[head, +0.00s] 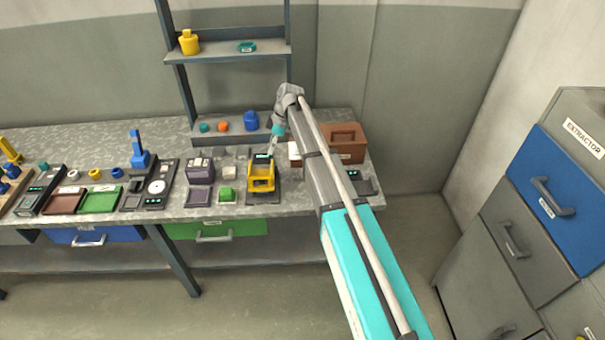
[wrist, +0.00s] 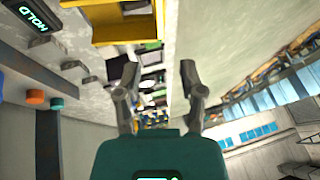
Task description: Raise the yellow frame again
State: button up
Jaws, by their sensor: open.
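The yellow frame (head: 261,184) is on a dark device on the bench in the head view, with a small lit display (head: 262,156) behind it. I cannot tell how high the frame sits. Part of the yellow frame (wrist: 125,32) also shows at the top of the wrist view. My gripper (head: 271,148) is above the back of the device, close to the frame, partly hard to make out. In the wrist view my gripper (wrist: 158,75) has its two fingers spread with nothing between them. The frame is outside the fingers there, and no contact shows.
A display reading HOLD (wrist: 33,15) is at the top left of the wrist view. A brown box (head: 344,140) stands to the right. A shelf (head: 228,52) rises behind.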

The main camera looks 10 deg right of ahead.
jog(key=s+d+f+m+t+h+b, duration=0.1)
jog(key=s+d+f+m+b, duration=0.2)
jog(key=s+d+m, duration=0.4)
jog(key=s+d+f, duration=0.1)
jog(key=s+d, duration=0.1)
jog(key=s, duration=0.3)
jog(key=shift+f+m+h+b, duration=0.2)
jog(key=shift+m+h+b, duration=0.15)
jog(key=shift+m+h, duration=0.05)
jog(key=shift+s+d, duration=0.1)
dwell(0.6)
jog(key=s+d+m+h, duration=0.1)
jog(key=s+d+m, duration=0.3)
jog(key=s, duration=0.4)
jog(key=s+d+m+t+h, duration=0.1)
jog(key=s+d+m, duration=0.3)
jog(key=s, duration=0.4)
jog(key=shift+s+d+f+m+h, duration=0.2)
jog(key=shift+d+f+m+h, duration=0.15)
jog(key=shift+m, duration=0.25)
jog(key=shift+a, duration=0.1)
